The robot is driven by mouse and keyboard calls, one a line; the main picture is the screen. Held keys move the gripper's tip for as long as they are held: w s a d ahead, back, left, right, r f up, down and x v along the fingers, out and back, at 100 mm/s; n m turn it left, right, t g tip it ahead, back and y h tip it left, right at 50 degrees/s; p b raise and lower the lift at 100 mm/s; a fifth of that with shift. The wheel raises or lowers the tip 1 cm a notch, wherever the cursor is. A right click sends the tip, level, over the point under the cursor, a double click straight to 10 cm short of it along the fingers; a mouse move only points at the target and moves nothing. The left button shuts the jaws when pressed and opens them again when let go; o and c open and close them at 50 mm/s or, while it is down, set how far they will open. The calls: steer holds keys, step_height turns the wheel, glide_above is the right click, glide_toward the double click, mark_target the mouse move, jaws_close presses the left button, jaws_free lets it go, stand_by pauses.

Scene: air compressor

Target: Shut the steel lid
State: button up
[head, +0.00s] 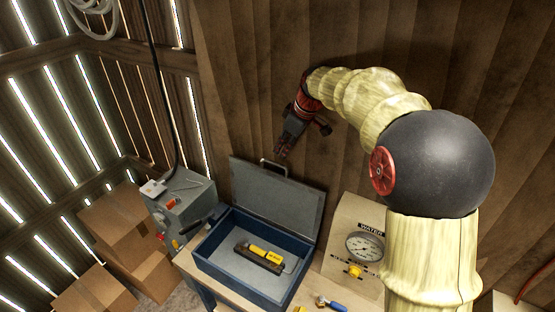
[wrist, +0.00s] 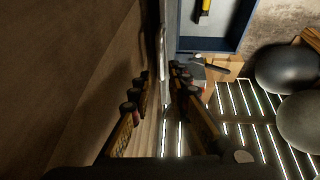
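The steel lid (head: 275,196) is a grey panel standing upright, open, at the back of a blue toolbox (head: 205,262). A pale bar handle (head: 283,164) sits on its top edge. In the wrist view the lid (wrist: 172,28) shows nearly edge-on, with the handle (wrist: 162,52) on its left. My gripper (head: 281,154) points down just above the lid's top edge, by the handle. In the wrist view my gripper's fingers (wrist: 161,76) are apart, with nothing clearly held between them. Whether they touch the lid or handle I cannot tell.
A yellow and black tool (head: 262,258) lies inside the toolbox. A box with a water gauge (head: 364,246) stands right of it, and a grey machine (head: 182,208) left. The wooden wall (head: 245,90) is close behind the lid. Cardboard boxes (head: 118,225) are at far left.

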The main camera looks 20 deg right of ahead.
mark_target(276, 163)
steer(key=p+x, duration=0.1)
steer(key=x, duration=0.6)
steer(key=shift+w+a+f, duration=0.1)
steer(key=shift+f, duration=0.15)
steer(key=shift+c, duration=0.2)
steer(key=c, duration=0.4)
jaws_close()
